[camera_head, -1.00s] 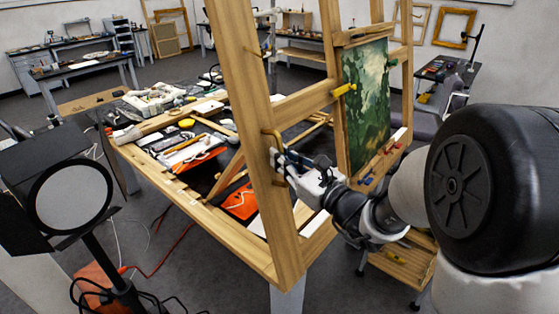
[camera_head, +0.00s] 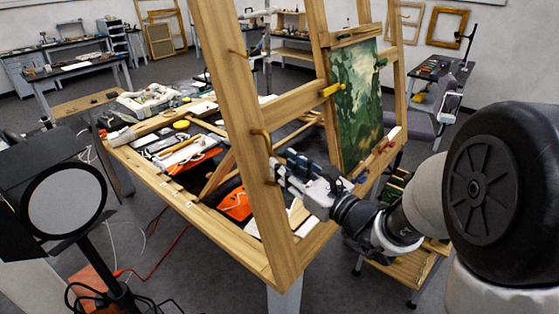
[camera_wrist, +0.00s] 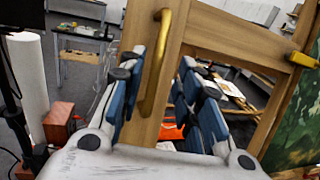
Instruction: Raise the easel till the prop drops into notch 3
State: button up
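The wooden easel (camera_head: 243,110) leans up from a work table, a green painting (camera_head: 355,105) on it. Its near post carries a brass handle (camera_head: 266,150), also in the wrist view (camera_wrist: 157,62). My gripper (camera_head: 284,168) is at the post's right side near this handle. In the wrist view its blue-padded fingers (camera_wrist: 163,88) are spread apart, with the handle appearing between them, nearer the left finger. Neither finger visibly clamps it. A slanted wooden strut (camera_head: 217,175) shows behind the post; I cannot tell whether it is the prop.
The table's wooden frame (camera_head: 225,236) holds tools and orange items. A black studio lamp (camera_head: 67,197) stands at the left, red cable on the floor. A low wooden stool (camera_head: 390,265) is under my arm. The floor at front left is partly clear.

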jog(key=v, duration=0.8)
jog(key=shift+s+d, duration=0.25)
jog(key=shift+c, duration=0.2)
